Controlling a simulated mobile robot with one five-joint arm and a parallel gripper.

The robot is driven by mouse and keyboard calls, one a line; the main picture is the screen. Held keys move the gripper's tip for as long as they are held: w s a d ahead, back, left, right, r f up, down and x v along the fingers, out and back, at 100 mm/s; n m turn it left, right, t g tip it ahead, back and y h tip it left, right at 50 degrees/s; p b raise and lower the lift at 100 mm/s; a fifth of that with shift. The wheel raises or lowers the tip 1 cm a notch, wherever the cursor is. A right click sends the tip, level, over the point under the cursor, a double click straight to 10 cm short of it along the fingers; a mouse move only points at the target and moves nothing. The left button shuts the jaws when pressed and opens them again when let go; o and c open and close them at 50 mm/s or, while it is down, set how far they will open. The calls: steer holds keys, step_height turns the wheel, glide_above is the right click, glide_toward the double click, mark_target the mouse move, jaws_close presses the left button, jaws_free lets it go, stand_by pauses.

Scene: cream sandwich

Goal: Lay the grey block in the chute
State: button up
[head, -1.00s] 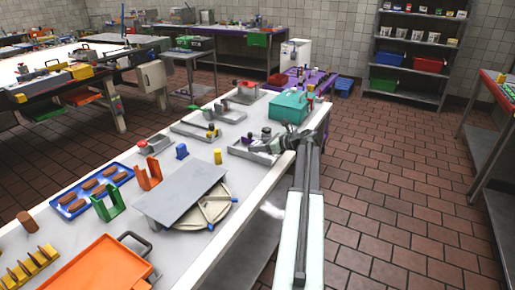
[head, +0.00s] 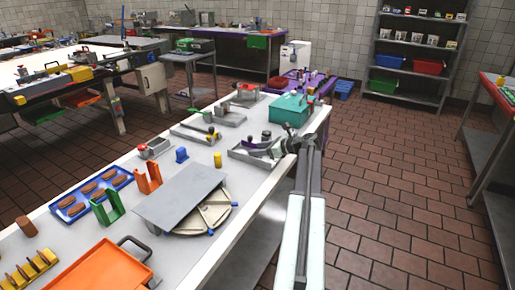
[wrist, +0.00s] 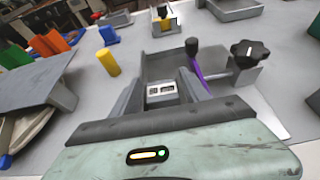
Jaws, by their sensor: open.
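My gripper (wrist: 160,88) is open over a shallow grey metal tray (wrist: 163,66), which may be the chute. A purple piece (wrist: 200,75) and a dark-topped peg (wrist: 192,46) stand at the tray's right side, close to the right finger. In the head view my gripper (head: 284,143) is at the right end of this tray (head: 240,155), near the table's right edge. I cannot single out the grey block for sure; the finger area partly hides the tray floor.
A black star knob (wrist: 250,54) on a grey bracket stands right of the gripper. A yellow cylinder (wrist: 108,62) stands to the left. In the head view a teal box (head: 288,108) is behind the gripper, and a grey plate (head: 180,195) lies nearer.

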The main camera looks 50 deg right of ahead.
steer(key=p+v, duration=0.3)
steer(key=v, duration=0.8)
steer(key=shift+s+p, duration=0.25)
steer(key=shift+p, duration=0.05)
steer(key=shift+r, duration=0.15)
